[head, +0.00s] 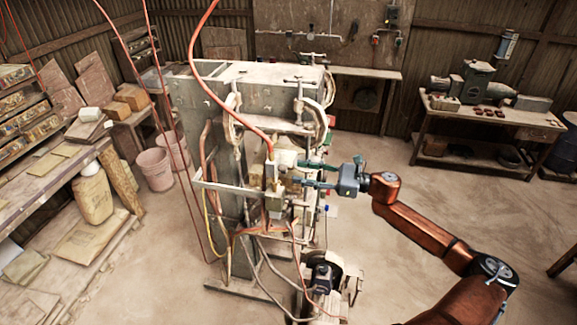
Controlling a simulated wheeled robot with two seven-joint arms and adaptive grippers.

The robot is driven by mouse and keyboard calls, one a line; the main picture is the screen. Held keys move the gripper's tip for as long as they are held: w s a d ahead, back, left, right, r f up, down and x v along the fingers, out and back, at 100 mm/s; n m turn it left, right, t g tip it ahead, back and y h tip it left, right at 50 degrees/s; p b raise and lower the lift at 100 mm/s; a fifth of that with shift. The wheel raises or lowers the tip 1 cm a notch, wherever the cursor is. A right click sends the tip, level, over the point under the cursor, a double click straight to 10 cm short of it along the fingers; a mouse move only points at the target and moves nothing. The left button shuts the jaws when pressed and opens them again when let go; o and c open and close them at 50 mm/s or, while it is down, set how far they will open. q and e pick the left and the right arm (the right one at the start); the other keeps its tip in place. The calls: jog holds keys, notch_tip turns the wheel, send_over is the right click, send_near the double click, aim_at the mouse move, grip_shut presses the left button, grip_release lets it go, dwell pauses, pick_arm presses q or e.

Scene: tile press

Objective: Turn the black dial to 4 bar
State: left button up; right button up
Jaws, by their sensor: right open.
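The tile press (240,90) stands in the middle of the head view, a tall grey metal frame with hoses and pipes on its front. My right gripper (304,174) reaches in from the right at the press's middle height. Its two dark green fingers are spread apart, pointing left at small brass-coloured fittings (278,188) on the press. The black dial is too small to make out for sure among these fittings and behind the fingers. I cannot tell whether the fingers touch anything. My left gripper is out of view.
Orange hoses (240,112) hang down to the fittings. A bench (490,113) with a vice-like machine stands at the right back. Pink buckets (155,169) and a shelf of tiles stand at the left. A dark motor (321,277) sits low in front.

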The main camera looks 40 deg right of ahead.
aim_at(283, 169)
jog(key=p+x, duration=0.1)
jog(key=x, duration=0.3)
jog(key=shift+w+a+f, duration=0.1)
jog(key=shift+w, duration=0.35)
jog(key=shift+w+f, duration=0.1)
jog(key=shift+w, duration=0.15)
jog(key=shift+s, duration=0.2)
jog(key=c, duration=0.8)
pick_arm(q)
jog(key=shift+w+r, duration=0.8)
pick_arm(e)
grip_shut()
